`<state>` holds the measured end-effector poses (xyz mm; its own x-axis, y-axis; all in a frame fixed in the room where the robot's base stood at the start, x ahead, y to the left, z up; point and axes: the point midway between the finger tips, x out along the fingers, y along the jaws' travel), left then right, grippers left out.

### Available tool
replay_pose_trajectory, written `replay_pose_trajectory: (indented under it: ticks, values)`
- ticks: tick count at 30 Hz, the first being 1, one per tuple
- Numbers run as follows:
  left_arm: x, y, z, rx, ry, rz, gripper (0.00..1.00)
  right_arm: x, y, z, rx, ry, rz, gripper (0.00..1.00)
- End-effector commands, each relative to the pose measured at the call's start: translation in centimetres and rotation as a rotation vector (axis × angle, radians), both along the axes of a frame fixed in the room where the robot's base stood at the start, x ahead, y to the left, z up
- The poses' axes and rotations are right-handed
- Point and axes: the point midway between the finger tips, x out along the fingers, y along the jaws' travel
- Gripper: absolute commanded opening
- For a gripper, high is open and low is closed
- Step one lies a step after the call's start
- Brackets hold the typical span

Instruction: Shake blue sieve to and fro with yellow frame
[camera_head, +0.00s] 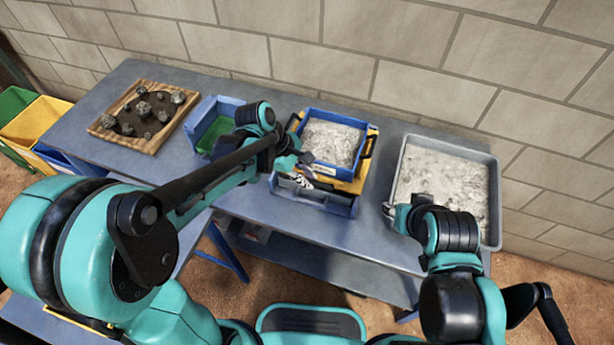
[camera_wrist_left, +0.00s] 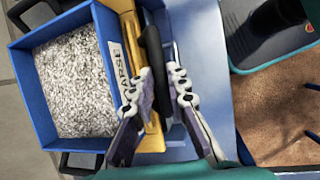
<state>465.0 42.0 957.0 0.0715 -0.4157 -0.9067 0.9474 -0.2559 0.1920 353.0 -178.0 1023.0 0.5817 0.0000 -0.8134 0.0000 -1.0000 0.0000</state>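The blue sieve (camera_head: 308,122) holds pale grey gravel and sits in the yellow frame (camera_head: 371,140), above a blue-grey box (camera_head: 340,207). In the left wrist view the sieve (camera_wrist_left: 102,25) carries a partly covered label, and a black handle (camera_wrist_left: 152,50) runs along the yellow frame (camera_wrist_left: 128,25). My left gripper (camera_head: 300,174) is at the front of the frame.
A grey tray (camera_head: 401,168) of pale powder stands at the right. A blue bin with a green inside (camera_head: 212,127) and a wooden tray (camera_head: 107,137) with dark rocks stand left on the blue-grey table (camera_head: 100,97). A brick wall closes off the back.

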Motion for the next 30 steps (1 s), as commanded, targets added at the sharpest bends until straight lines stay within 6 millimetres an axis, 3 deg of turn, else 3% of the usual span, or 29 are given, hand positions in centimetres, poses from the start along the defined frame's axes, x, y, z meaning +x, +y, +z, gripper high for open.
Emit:
replay_pose_trajectory:
  ticks: [6,13,20,21,22,30]
  values:
    - [-0.3,0.1,0.0,0.000,0.000,0.000,0.00,0.0,0.0,0.1,0.000,0.000,0.000,0.40]
    - [-2.7,0.7,0.0,0.000,0.000,-0.001,0.00,0.0,0.0,0.6,0.000,0.000,0.000,0.40]
    - [-2.7,0.7,0.0,0.000,0.000,-0.001,0.00,0.0,0.0,0.5,0.000,0.000,0.000,0.40]
    - [-2.7,0.7,0.0,0.000,0.000,-0.001,0.25,0.0,0.0,0.5,0.000,0.000,0.000,0.40]
    - [-2.7,0.7,0.0,0.000,0.000,-0.001,0.33,0.0,0.0,0.5,0.000,0.000,0.000,0.40]
    - [-2.6,0.7,0.0,0.000,0.000,-0.001,0.36,0.0,0.0,0.5,0.000,0.000,0.000,0.40]
